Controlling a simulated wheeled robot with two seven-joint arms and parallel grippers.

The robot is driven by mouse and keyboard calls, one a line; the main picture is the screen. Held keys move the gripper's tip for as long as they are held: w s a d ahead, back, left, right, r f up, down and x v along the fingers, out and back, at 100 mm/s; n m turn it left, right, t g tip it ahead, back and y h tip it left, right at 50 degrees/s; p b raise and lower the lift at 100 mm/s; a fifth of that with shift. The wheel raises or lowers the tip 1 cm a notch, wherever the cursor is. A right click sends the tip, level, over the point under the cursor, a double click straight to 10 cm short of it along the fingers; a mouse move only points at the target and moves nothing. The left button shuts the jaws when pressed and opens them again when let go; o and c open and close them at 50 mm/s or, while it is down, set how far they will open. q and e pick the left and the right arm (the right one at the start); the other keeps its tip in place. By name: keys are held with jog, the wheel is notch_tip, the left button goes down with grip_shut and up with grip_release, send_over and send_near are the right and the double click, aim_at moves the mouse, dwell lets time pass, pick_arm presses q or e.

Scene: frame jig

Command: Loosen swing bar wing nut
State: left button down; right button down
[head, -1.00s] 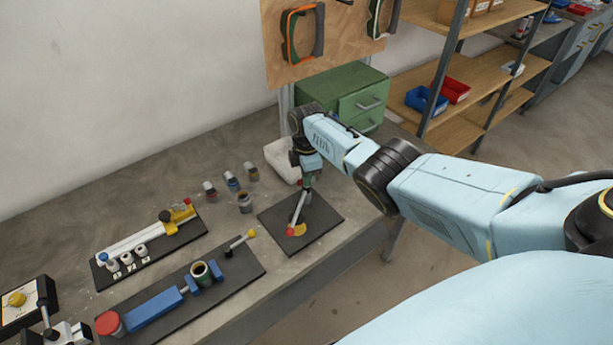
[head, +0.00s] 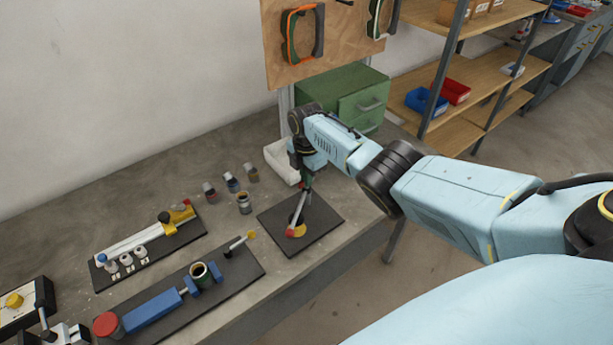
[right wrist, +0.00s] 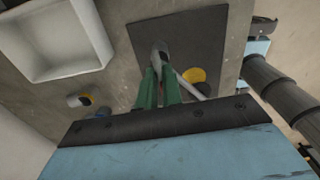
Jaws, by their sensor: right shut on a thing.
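The swing-bar fixture is on a dark square plate (head: 322,223) at the right end of the bench. My right gripper (head: 305,191) points down over the plate and is shut on a small grey part at the bar's far end. In the right wrist view its green fingers (right wrist: 160,82) are close together by this grey part (right wrist: 160,55). I take it for the wing nut, but its shape is mostly hidden. My left gripper is out of view.
A white bin (head: 281,160) stands just behind the plate, with several small jars (head: 232,182) to its left. Two dark boards with a blue clamp (head: 153,309) and a white rail fixture (head: 135,240) lie further left. A green cabinet (head: 350,95) stands behind.

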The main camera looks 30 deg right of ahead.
jog(key=c, duration=1.6)
grip_release()
jog(key=shift+o, duration=0.2)
notch_tip(320, 180, up, 13)
jog(key=p, duration=0.1)
jog(key=shift+r+p, duration=0.2)
jog(key=shift+p, duration=0.1)
jog(key=shift+f, duration=0.1)
